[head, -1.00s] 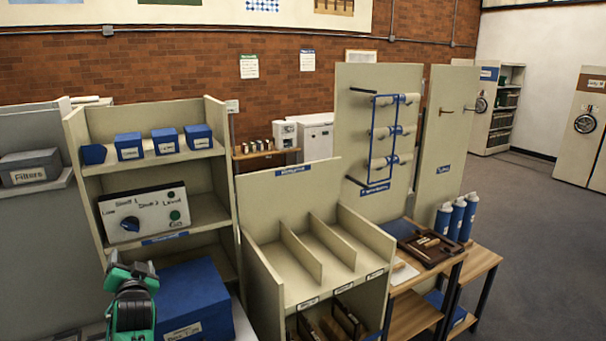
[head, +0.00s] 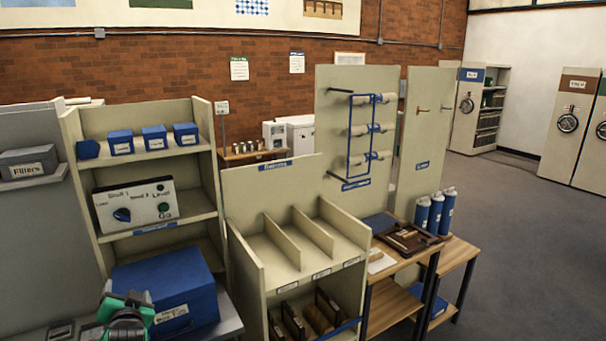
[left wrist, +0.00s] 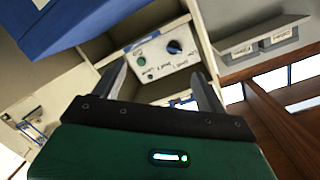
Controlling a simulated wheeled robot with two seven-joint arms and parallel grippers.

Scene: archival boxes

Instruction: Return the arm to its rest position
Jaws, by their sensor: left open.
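My left gripper (head: 125,302) is at the bottom left of the head view, in front of the blue box (head: 168,285) and low before the shelf unit. In the left wrist view its two fingers (left wrist: 158,88) are spread apart with nothing between them. Beyond the fingers the white control panel (left wrist: 158,52) with a dark blue knob and green buttons shows. The same panel (head: 136,204) stands on the middle shelf in the head view. The blue box also fills the upper left of the left wrist view (left wrist: 85,20). My right gripper is in neither view.
Small blue boxes (head: 154,139) line the top shelf. A beige divided sorting unit (head: 290,240) stands right of the shelf. Farther right are a wooden bench (head: 395,262) with a brown tray (head: 408,238) and blue bottles (head: 435,212). Open floor (head: 520,230) lies at the right.

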